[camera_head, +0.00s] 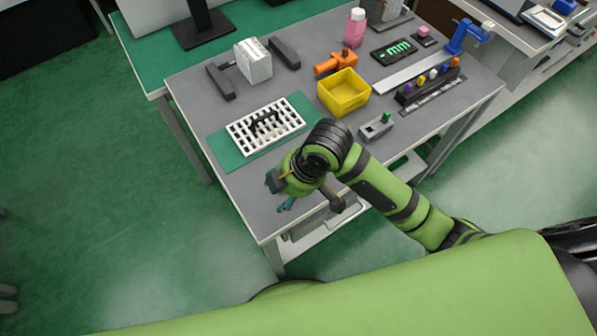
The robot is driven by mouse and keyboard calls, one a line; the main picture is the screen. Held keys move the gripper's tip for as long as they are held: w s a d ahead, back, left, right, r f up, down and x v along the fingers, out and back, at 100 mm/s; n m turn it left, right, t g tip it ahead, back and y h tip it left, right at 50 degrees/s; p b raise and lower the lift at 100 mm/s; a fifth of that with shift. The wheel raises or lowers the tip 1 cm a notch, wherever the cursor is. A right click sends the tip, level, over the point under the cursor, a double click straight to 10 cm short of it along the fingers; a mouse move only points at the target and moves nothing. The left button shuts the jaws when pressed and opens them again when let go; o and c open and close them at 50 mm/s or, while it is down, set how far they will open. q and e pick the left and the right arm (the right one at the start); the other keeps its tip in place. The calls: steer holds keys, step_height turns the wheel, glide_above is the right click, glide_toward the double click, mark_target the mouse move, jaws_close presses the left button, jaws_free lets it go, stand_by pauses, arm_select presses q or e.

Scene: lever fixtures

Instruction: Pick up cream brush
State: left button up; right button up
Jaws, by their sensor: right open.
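My right arm reaches in from the right over the front of the grey table (235,185). My right gripper (281,192) is open above the table's front left part. The wrist covers much of the gripper and the surface beneath it. I cannot clearly make out a cream brush. A thin tan sliver (286,174) shows beside the gripper, too small to identify. A small teal piece (287,204) shows just below it; I cannot tell what it is. My left gripper is not in view.
A white slotted rack (240,137) with a black piece on it lies on a green mat (224,152) behind the gripper. A yellow bin (345,101), a grey lever fixture (376,128), a white box (254,62) and a pink bottle (355,30) stand farther back.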

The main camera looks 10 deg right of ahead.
steer(key=w+n, duration=0.2)
steer(key=w+d+r+n+h, duration=0.1)
steer(key=shift+g, duration=0.4)
steer(key=w+d+n+h, duration=0.1)
steer(key=w+d+r+n+h, duration=0.1)
steer(key=d, duration=0.1)
steer(key=w+d+r+n+g, duration=0.1)
steer(key=w+d, duration=0.1)
steer(key=shift+d+r+n+h, duration=0.25)
steer(key=shift+n+h, duration=0.05)
steer(key=shift+h, duration=0.1)
steer(key=shift+d+f, duration=0.1)
steer(key=shift+d, duration=0.05)
steer(key=shift+f, duration=0.4)
step_height(320, 180, down, 6)
steer(key=shift+r+p, duration=0.1)
steer(key=shift+p, duration=0.4)
steer(key=c, duration=1)
steer(key=shift+c, duration=0.2)
